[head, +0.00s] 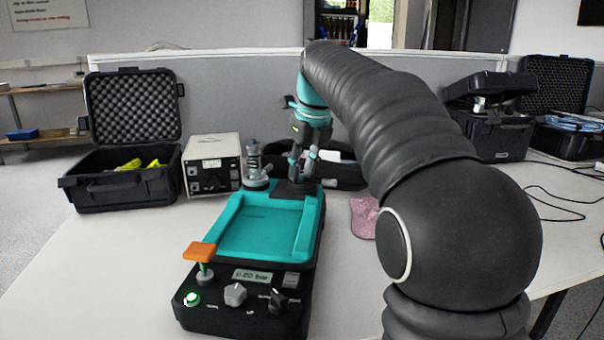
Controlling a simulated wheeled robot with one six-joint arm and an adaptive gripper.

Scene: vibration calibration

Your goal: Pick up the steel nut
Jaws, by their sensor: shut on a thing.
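My gripper (300,174) points down at the far right end of the calibration unit (312,232), low over a black block (284,188). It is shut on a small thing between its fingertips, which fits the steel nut. The nut itself is too small and too hidden by the fingers to make out. I cannot tell whether it still touches the block. A grey metal post (254,163) on a round base stands just left of my gripper.
The unit's teal tray (222,232) is empty; an orange-topped stem (201,252) and knobs are at its front. A white instrument (212,152), an open black case (130,185) and a black pouch (346,174) stand around it. A pink cloth (364,214) lies right.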

